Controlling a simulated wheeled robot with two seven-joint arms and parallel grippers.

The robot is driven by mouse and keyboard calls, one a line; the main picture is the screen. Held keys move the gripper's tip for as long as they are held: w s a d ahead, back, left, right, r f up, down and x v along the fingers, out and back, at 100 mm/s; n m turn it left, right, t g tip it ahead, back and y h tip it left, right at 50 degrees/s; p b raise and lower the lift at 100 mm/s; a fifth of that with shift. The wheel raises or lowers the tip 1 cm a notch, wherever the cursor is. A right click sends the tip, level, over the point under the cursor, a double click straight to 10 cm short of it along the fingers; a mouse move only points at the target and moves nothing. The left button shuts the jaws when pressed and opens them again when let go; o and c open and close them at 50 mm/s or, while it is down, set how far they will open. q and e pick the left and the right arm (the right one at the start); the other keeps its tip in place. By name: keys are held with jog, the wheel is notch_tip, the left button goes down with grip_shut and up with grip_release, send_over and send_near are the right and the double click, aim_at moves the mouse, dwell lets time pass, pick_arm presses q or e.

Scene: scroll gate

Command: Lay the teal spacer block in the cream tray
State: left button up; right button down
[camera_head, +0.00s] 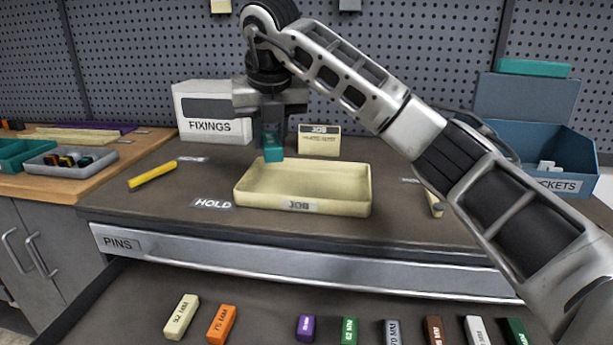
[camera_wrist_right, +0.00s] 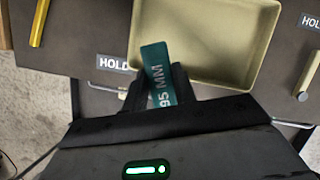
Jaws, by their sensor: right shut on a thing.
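The teal spacer block (camera_head: 273,148) hangs upright in my right gripper (camera_head: 270,115), whose jaws are shut on it. In the right wrist view the block (camera_wrist_right: 158,75) shows a "95 MM" label between the dark fingers (camera_wrist_right: 157,97). The cream tray (camera_head: 340,208) lies on the dark worktop, and its visible floor is empty. In the head view the block appears at the tray's back left rim; its exact height above the tray is hard to tell. In the wrist view it overlaps the edge of the tray (camera_wrist_right: 225,85). My left gripper is not in view.
A FIXINGS box (camera_head: 212,112) and a JOB card (camera_head: 319,142) stand behind the tray. A yellow bar (camera_head: 152,175) lies left. A blue bin (camera_head: 550,150) stands right. The open PINS drawer (camera_head: 260,315) in front holds several coloured labelled blocks.

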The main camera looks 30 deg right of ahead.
jog(key=w+d+f, duration=0.2)
jog(key=d, duration=0.2)
send_over(305, 185)
jog(key=s+a, duration=0.2)
jog(key=f, duration=0.4)
jog(key=shift+w+d, duration=0.1)
jog(key=shift+d, duration=0.1)
jog(key=shift+w+d+f, duration=0.2)
jog(key=shift+d+f, duration=0.3)
jog(key=shift+f, duration=0.2)
notch_tip(305, 185, down, 4)
jog(key=shift+d+r, duration=0.15)
jog(key=shift+r, duration=0.1)
jog(key=c, duration=1.5)
grip_release()
jog(key=shift+f, duration=0.1)
jog(key=shift+c, duration=0.2)
jog(key=o, duration=0.4)
